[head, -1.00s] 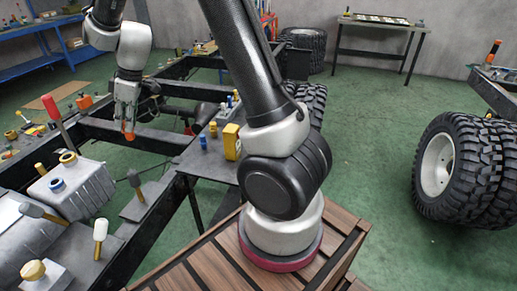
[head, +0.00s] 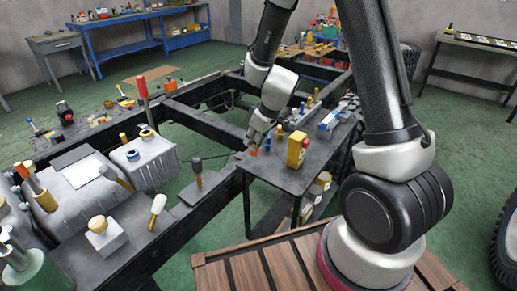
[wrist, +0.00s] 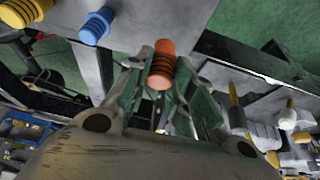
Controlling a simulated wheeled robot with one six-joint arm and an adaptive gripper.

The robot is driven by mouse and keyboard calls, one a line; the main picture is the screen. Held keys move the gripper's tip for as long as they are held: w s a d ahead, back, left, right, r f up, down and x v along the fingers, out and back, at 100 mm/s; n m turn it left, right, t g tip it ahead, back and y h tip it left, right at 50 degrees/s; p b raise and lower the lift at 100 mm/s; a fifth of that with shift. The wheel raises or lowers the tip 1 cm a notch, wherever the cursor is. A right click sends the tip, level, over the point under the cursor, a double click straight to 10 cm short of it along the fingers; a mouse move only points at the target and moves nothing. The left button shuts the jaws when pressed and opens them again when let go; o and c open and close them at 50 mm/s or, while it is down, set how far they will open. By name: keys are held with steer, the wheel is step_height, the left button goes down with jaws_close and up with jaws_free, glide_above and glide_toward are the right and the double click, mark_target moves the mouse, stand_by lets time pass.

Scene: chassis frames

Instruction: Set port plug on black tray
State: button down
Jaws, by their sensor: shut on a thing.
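My gripper (head: 254,146) is shut on an orange ribbed plug (wrist: 162,66), which sits between the two fingertips in the wrist view. In the head view only a small orange bit of the plug (head: 252,152) shows below the fingers. The gripper is at the left edge of a dark flat top (head: 285,178), close to a blue plug (head: 267,145). Whether the orange plug touches that top I cannot tell. I cannot pick out a separate black tray with certainty; the dark top is the nearest black flat surface.
A yellow block (head: 297,150) and yellow plugs stand on the dark top, right of my gripper. The blue plug also shows in the wrist view (wrist: 97,26), near a yellow plug (wrist: 24,10). A black chassis frame (head: 205,128) lies left, with a grey ribbed housing (head: 148,165).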

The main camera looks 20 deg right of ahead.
mark_target(255, 155)
steer(key=shift+f, duration=1.7)
steer(key=c, duration=1.2)
jaws_free()
steer(key=shift+f, duration=0.1)
steer(key=shift+c, duration=0.2)
steer(key=s+d+r+m, duration=0.15)
steer(key=s+r, duration=0.25)
steer(key=r, duration=0.4)
steer(key=s+d+r, duration=0.3)
steer(key=s+r, duration=0.1)
steer(key=r, duration=0.3)
steer(key=s+d+r+m, duration=0.1)
steer(key=s+d+r, duration=0.25)
steer(key=r, duration=0.45)
steer(key=s+d+r+m+h, duration=0.1)
steer(key=s+d+r+m, duration=0.1)
steer(key=s, duration=0.5)
steer(key=s+d+r+m+h, duration=0.1)
steer(key=s+d+r, duration=0.3)
steer(key=s, duration=0.4)
steer(key=shift+s+d+r+m+h, duration=0.25)
steer(key=shift+d+m, duration=0.3)
steer(key=shift+m, duration=0.3)
